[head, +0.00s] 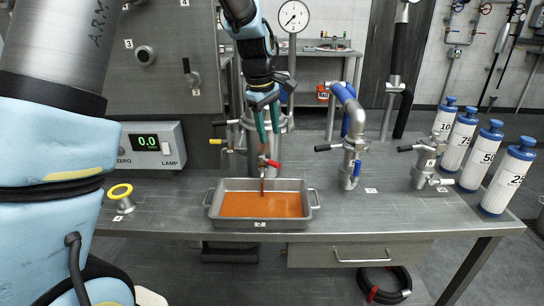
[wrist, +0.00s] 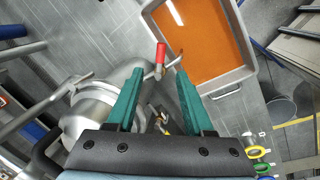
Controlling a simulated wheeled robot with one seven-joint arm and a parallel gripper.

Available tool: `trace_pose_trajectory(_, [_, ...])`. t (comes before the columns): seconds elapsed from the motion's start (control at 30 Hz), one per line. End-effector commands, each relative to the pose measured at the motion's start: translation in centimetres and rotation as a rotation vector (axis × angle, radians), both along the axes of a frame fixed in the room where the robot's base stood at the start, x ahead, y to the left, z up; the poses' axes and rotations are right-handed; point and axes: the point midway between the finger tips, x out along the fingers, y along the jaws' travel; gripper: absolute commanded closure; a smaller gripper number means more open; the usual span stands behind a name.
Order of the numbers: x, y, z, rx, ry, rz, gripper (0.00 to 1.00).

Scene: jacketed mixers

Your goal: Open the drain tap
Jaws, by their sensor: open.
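The drain tap's red handle (head: 273,163) shows low on the front of the steel jacketed vessel (head: 231,134), above the tray. In the wrist view the red handle (wrist: 161,53) lies just beyond and between the fingertips. My gripper (head: 268,140) points down with its teal fingers apart, just above the handle. In the wrist view my gripper (wrist: 160,72) is open and empty, with no clear contact with the handle. A thin orange-brown streak (head: 262,186) runs from below the tap to the tray. My fingers and arm hide part of the vessel.
A steel tray (head: 313,213) of orange liquid sits under the tap. Another tap stand (head: 350,160) and a smaller fitting (head: 424,165) stand to the right, then several white bottles (head: 485,140). A lamp box (head: 152,146) and yellow-ringed fitting (head: 121,196) are left.

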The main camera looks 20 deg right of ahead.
Motion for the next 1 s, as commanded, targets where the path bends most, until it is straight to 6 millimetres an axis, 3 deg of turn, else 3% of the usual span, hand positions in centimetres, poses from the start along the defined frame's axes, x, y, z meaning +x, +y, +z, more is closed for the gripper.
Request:
trace_pose_trajectory(0.5, [0.7,-1.3,-8.4,0.003,0.002,-0.002,0.48])
trace_pose_trajectory(0.7, [0.8,-1.5,-9.5,0.001,0.000,-0.002,0.48])
trace_pose_trajectory(0.97, [0.8,-1.5,-9.6,0.001,-0.001,-0.002,0.48])
trace_pose_trajectory(1.0, [0.8,-1.5,-9.6,0.001,-0.001,-0.002,0.53])
